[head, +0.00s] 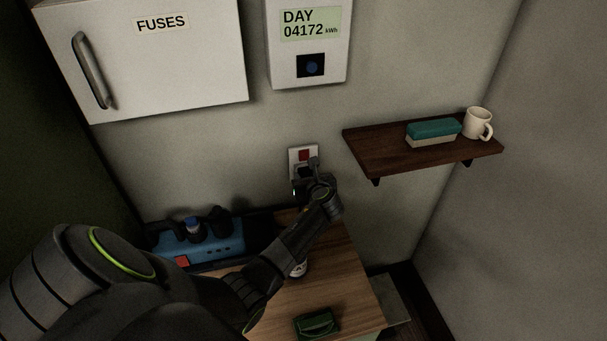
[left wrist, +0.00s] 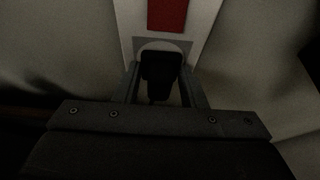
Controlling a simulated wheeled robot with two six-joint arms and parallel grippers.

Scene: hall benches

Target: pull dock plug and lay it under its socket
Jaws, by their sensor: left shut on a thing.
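The socket (head: 303,153) is a pale wall plate with a red patch at its top, above the back of the wooden bench. My left gripper (head: 308,184) is up against its lower part. In the left wrist view the black plug (left wrist: 161,72) sits between the two fingers of my left gripper (left wrist: 160,80), which is shut on it. The plug is in front of the round opening of the socket plate (left wrist: 195,35). I cannot tell whether it is fully seated. In the head view my gripper mostly hides the plug. My right gripper is not in view.
The wooden bench (head: 345,290) bears a green object (head: 317,323) and a small white item partly behind my arm. A blue unit (head: 205,247) stands left. A shelf (head: 380,158) with a teal-topped block (head: 433,130) and mug (head: 477,122) is right. A fuse cabinet (head: 170,65) and meter (head: 309,60) hang above.

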